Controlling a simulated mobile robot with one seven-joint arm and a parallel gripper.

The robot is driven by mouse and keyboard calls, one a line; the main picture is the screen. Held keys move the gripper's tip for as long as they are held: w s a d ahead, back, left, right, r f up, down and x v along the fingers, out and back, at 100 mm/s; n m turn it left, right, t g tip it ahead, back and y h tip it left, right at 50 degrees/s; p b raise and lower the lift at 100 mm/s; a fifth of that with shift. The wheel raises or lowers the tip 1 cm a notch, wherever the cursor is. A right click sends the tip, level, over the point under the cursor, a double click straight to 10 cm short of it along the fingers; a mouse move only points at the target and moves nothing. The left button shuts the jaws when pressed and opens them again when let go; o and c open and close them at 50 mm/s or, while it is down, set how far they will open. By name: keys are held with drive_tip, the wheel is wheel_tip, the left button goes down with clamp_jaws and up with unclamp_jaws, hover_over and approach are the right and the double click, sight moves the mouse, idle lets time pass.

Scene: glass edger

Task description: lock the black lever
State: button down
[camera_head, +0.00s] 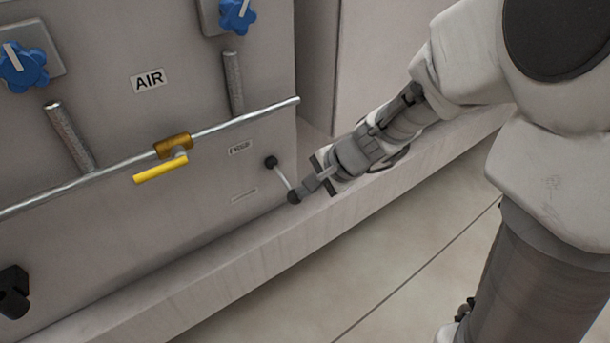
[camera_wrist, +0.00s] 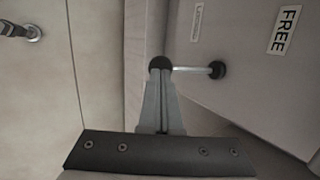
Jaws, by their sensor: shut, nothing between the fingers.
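The black lever has a thin silver rod (camera_head: 282,178) running from a black round base (camera_head: 271,162) on the grey panel down and right to a black ball knob (camera_head: 294,197). In the wrist view the rod (camera_wrist: 190,69) runs left from the base (camera_wrist: 218,69) to the knob (camera_wrist: 160,63). My gripper (camera_head: 308,188) is shut with its tips right at the knob. In the wrist view the closed fingers (camera_wrist: 161,78) meet the knob's near side; I cannot tell whether they touch. Nothing shows between the fingers.
A "FREE" label (camera_head: 240,149) and a lower, unreadable label (camera_head: 244,195) are left of the lever. A yellow-handled valve (camera_head: 161,167) sits on a metal pipe (camera_head: 240,121) crossing the panel. A ledge (camera_head: 240,245) runs below. Blue knobs (camera_head: 236,15) are above.

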wheel_tip(320, 180, down, 2)
drive_tip(key=b, duration=0.3)
drive_tip(key=shift+f, duration=0.25)
drive_tip(key=shift+r, duration=0.15)
